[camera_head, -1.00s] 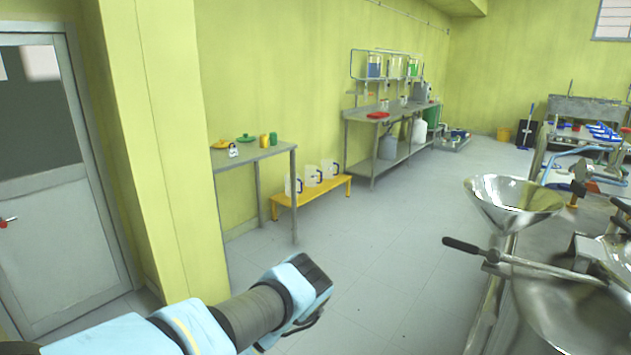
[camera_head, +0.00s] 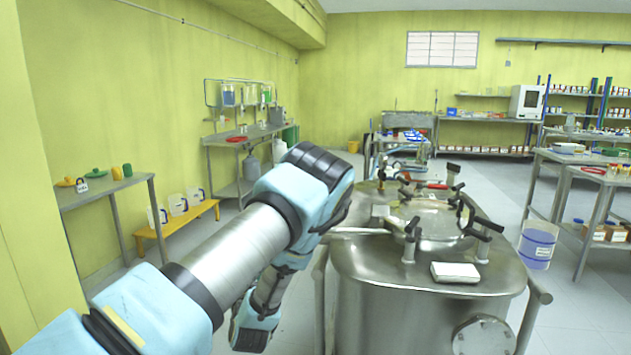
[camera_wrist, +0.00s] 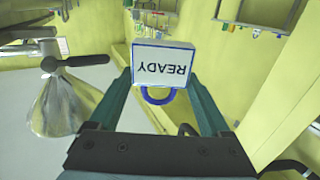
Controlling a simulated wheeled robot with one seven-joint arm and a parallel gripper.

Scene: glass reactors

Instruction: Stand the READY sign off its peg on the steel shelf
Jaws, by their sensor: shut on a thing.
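The READY sign (camera_wrist: 163,66) is a white plate with a blue edge and a blue loop, its black lettering upside down in the wrist view. My gripper (camera_wrist: 162,78) is shut on it, with one dark green finger on each side. The sign hangs clear of any surface, off any peg. The head view shows my arm, but my gripper and the sign are hidden there. Steel tables and racks with shelves stand at the right, including a steel rack (camera_head: 558,190); I cannot tell which is the steel shelf.
A large steel reactor (camera_head: 425,300) with handles and clamps stands close in front of my arm. A steel table (camera_head: 120,184) and a yellow bench (camera_head: 190,227) are at the left wall. A bucket (camera_head: 537,245) is at the right. Grey floor lies open between.

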